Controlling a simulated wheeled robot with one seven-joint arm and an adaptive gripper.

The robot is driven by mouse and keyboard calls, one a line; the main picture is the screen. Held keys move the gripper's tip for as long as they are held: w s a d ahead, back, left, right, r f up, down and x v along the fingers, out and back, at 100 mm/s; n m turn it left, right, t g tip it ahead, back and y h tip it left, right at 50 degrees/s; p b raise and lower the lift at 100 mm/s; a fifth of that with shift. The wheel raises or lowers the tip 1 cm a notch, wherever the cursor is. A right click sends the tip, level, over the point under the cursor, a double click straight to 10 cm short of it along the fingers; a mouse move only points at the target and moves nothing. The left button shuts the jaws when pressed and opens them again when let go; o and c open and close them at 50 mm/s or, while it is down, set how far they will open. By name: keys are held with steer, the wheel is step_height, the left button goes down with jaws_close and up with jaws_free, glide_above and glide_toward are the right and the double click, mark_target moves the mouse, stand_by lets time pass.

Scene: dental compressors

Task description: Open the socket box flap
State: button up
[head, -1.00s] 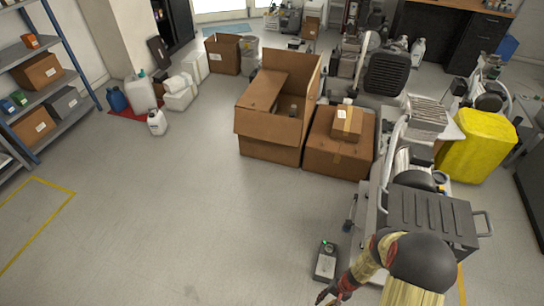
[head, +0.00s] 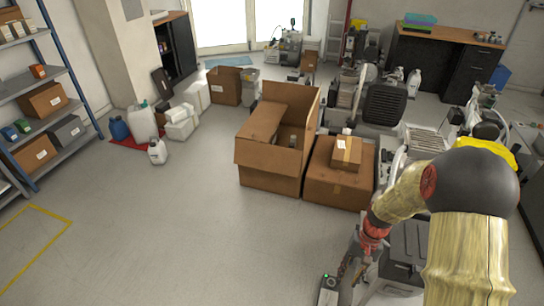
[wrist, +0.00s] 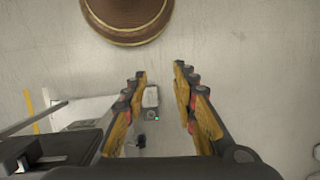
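The socket box appears to be the small grey box with a green light (head: 328,290) at the bottom of the head view, low by the floor. In the wrist view the small box (wrist: 151,97) shows between and beyond my fingers, with its green light at its lower end. Its flap is too small to make out. My gripper (wrist: 160,72) is open and empty, with its yellow and black fingers apart on either side of the box in the picture. In the head view my arm reaches down at the right, and the fingers are not clear there.
A grey and dark metal unit (head: 404,245) stands close to the right of the box, partly behind my arm. It seems to show at the wrist view's lower left. Cardboard boxes (head: 268,175) (head: 338,190) stand farther back. The floor (head: 180,240) to the left is clear.

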steer(key=s+a+r+n+t, duration=0.1)
steer(key=s+r, duration=0.3)
steer(key=r, duration=0.7)
steer(key=s+a+r+n+t+h, duration=0.1)
steer(key=s+a+r+t, duration=0.2)
steer(key=r, duration=0.9)
steer(key=s+a+r+n+t+h, duration=0.1)
steer(key=s+r+t, duration=0.3)
steer(key=r, duration=0.7)
steer(key=shift+s+a+r+n, duration=0.4)
steer(key=shift+s+a, duration=0.1)
steer(key=shift+s, duration=0.25)
steer(key=shift+f, duration=0.1)
